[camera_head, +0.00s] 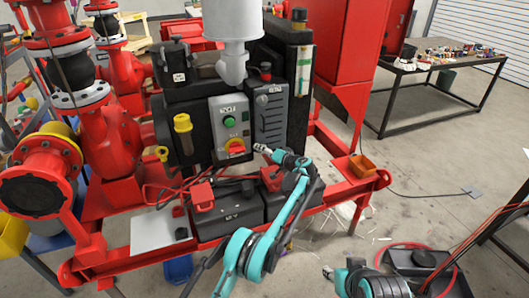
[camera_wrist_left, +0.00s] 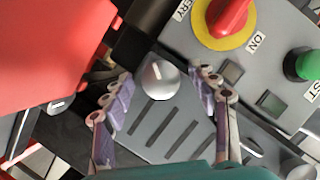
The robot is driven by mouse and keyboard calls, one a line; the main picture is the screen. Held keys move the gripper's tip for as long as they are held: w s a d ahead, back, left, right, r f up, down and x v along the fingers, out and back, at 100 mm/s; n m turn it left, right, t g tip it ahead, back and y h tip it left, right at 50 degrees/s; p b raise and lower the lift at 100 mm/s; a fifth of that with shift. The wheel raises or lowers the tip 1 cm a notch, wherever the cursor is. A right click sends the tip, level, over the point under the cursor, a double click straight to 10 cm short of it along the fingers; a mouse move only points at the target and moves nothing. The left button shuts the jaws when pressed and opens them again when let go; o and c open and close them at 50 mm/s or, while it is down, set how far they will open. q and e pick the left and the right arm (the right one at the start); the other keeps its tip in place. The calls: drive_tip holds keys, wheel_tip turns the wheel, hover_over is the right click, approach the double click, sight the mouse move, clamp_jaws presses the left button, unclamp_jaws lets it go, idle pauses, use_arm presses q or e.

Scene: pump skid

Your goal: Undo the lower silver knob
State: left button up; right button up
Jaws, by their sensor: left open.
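The lower silver knob (camera_wrist_left: 160,79) is a round silver cap at the end of the grey slotted panel (camera_wrist_left: 168,125). In the left wrist view it sits between the tips of my left gripper (camera_wrist_left: 163,78), with a gap to each finger. The gripper is open; contact depth cannot be told. In the head view my left gripper (camera_head: 262,149) is at the lower end of the slotted panel (camera_head: 268,115), and I cannot make out the lower knob there. My right gripper (camera_head: 328,272) is low at the bottom of the head view, away from the panel, its jaws too small to read.
Beside the slotted panel is a control box (camera_head: 229,112) with a green button (camera_head: 229,121) and a red-on-yellow switch (camera_head: 236,148). Black boxes (camera_head: 235,211) and red cables lie below on the red skid frame (camera_head: 335,203). A cluttered table (camera_head: 445,62) stands at back right.

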use_arm(q)
drive_tip(key=v, duration=1.2)
